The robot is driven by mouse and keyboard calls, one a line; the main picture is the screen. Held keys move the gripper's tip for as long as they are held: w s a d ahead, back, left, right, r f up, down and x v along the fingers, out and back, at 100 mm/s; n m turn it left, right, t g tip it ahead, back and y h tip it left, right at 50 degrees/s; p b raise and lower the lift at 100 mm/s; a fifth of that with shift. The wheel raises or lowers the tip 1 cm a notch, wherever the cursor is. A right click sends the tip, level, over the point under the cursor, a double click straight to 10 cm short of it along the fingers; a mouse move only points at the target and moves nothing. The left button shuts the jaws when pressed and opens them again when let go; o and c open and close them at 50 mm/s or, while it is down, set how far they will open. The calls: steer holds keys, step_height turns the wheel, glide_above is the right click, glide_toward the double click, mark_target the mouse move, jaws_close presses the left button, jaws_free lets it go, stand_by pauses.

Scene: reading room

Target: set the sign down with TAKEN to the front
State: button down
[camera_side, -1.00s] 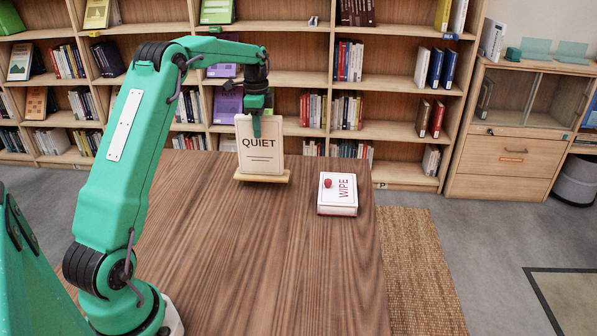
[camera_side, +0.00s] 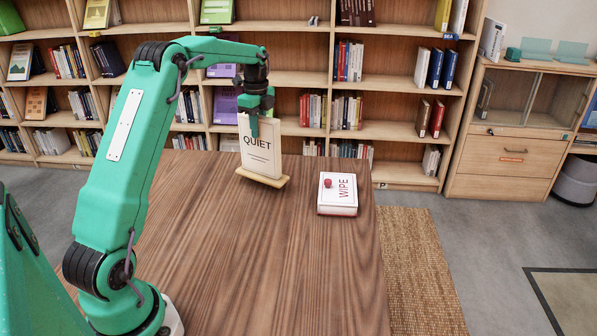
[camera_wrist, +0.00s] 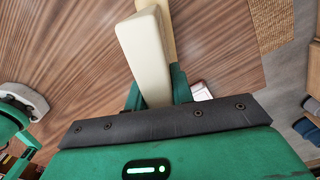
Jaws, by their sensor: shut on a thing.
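The cream sign (camera_side: 259,157) stands upright on its light wooden foot (camera_side: 264,179) near the far edge of the table. The word QUIET faces the side camera, and the face is turned a little toward the left. No TAKEN shows in either view; the far face is hidden. My gripper (camera_side: 254,122) is shut on the top edge of the sign from above. In the wrist view the sign's pale top (camera_wrist: 145,50) runs up from between the green fingers (camera_wrist: 158,92). I cannot tell whether the foot touches the table.
The wooden table (camera_side: 270,260) is clear in front. Bookshelves (camera_side: 290,80) stand behind the table.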

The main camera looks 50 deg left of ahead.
steer(key=shift+f+m, duration=0.4)
steer(key=shift+m, duration=1.8)
steer(key=shift+f+m, duration=0.4)
steer(key=shift+m, duration=1.8)
steer(key=shift+f+m, duration=0.4)
steer(key=shift+m, duration=1.8)
steer(key=c, duration=1.1)
jaws_free()
steer(key=shift+f, duration=0.1)
steer(key=shift+r, duration=3.95)
